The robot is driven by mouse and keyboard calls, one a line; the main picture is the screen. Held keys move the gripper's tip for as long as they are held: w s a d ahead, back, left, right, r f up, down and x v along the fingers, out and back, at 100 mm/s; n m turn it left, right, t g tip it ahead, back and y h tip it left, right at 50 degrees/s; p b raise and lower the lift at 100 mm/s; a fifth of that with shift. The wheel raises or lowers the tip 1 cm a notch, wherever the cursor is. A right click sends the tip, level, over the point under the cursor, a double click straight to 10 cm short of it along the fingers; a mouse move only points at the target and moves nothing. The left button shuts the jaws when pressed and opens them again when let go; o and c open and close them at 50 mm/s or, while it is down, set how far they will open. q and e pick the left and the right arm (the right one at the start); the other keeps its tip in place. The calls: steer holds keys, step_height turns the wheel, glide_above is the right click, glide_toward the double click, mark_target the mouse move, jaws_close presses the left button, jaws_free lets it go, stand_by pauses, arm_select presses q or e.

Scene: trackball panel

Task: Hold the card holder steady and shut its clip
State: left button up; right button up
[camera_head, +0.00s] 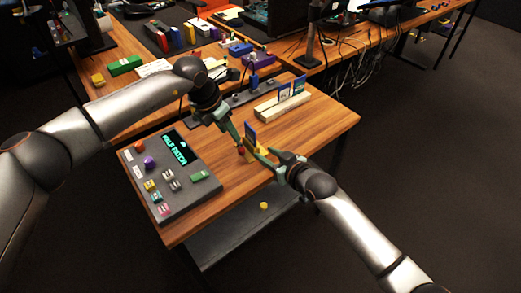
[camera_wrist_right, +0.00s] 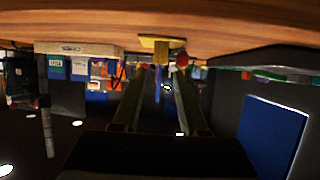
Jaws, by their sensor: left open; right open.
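The card holder has a yellow base (camera_head: 260,147) and an upright blue card (camera_head: 251,132), and stands on the wooden table. A small red part (camera_head: 241,150) shows at its left side. My left gripper (camera_head: 236,134) is open, its fingers reaching down beside the holder from the upper left. My right gripper (camera_head: 262,156) is open, its fingers pointing at the holder from the lower right. In the upside-down right wrist view, the yellow base (camera_wrist_right: 162,43) and card (camera_wrist_right: 158,85) show between the spread fingers. Contact and the clip's state cannot be told.
A dark panel (camera_head: 178,192) with coloured buttons and green display text lies left of the holder. A cream block (camera_head: 268,112) holding upright cards stands behind it. A yellow piece (camera_head: 263,206) lies on the lower shelf. The table's right end is bare.

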mark_target(257, 149)
steer(key=shift+x, duration=2.3)
steer(key=shift+c, duration=0.3)
jaws_close()
arm_select(q)
steer(key=shift+c, duration=0.2)
